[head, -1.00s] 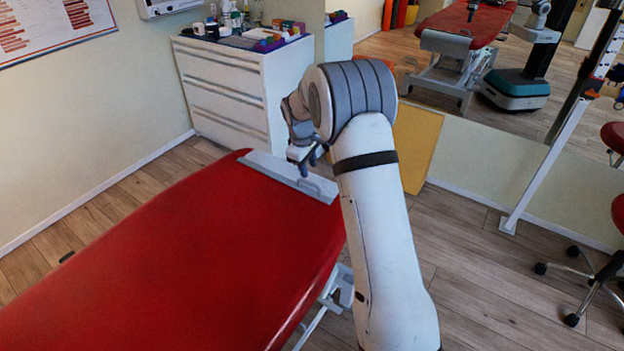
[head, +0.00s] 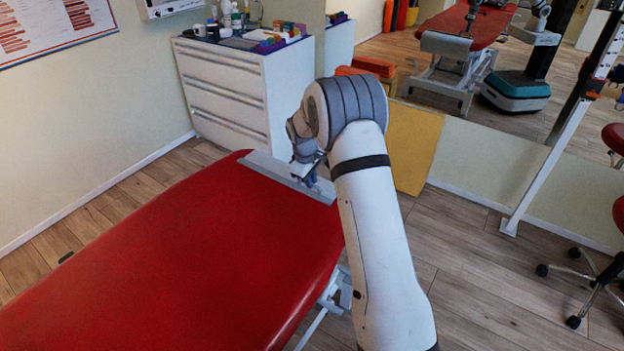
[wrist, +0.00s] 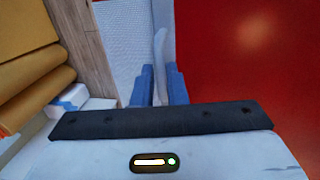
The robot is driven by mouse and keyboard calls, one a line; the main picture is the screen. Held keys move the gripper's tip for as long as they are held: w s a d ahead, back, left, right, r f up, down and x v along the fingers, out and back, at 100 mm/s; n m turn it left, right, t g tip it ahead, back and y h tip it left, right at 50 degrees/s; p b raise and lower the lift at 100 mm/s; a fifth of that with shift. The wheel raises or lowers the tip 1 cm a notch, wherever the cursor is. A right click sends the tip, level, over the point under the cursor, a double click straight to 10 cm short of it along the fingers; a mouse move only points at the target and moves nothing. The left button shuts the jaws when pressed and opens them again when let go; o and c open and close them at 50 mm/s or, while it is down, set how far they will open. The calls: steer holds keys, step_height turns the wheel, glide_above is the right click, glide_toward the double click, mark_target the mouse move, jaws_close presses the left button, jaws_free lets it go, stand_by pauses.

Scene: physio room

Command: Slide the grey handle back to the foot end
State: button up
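The grey handle (wrist: 160,45) is a slim upright piece on a pale grey strip (head: 263,165) that lies across the far end of the red treatment table (head: 190,255). My gripper (head: 313,180) is down at the right part of this strip. In the wrist view, its two blue fingers (wrist: 159,88) stand on either side of the handle with little or no gap, and look shut on it. My fingers hide the lower part of the handle. In the head view, my gripper and arm cover most of the handle.
A white drawer cabinet (head: 235,85) with bottles and small boxes stands beyond the table. A yellow panel (head: 412,145) and orange rolls (head: 370,68) stand by the mirror (head: 450,75). A wheeled red stool (head: 610,265) is at the right. The table top is clear.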

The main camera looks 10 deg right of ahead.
jaws_close()
steer(key=shift+d, duration=0.1)
steer(key=w+d+p, duration=0.1)
steer(key=w+d, duration=0.1)
steer(key=w, duration=0.1)
steer(key=shift+d, duration=0.35)
steer(key=shift+w+d+r, duration=0.1)
steer(key=shift+w+d, duration=0.15)
steer(key=shift+d, duration=0.1)
steer(key=shift+o, duration=1.9)
jaws_free()
steer(key=shift+w+d, duration=0.1)
steer(key=shift+o, duration=0.6)
step_height(320, 180, up, 8)
steer(key=s+a, duration=0.1)
steer(key=shift+a+f+p, duration=0.15)
steer(key=shift+f+p, duration=0.1)
steer(key=shift+p, duration=0.1)
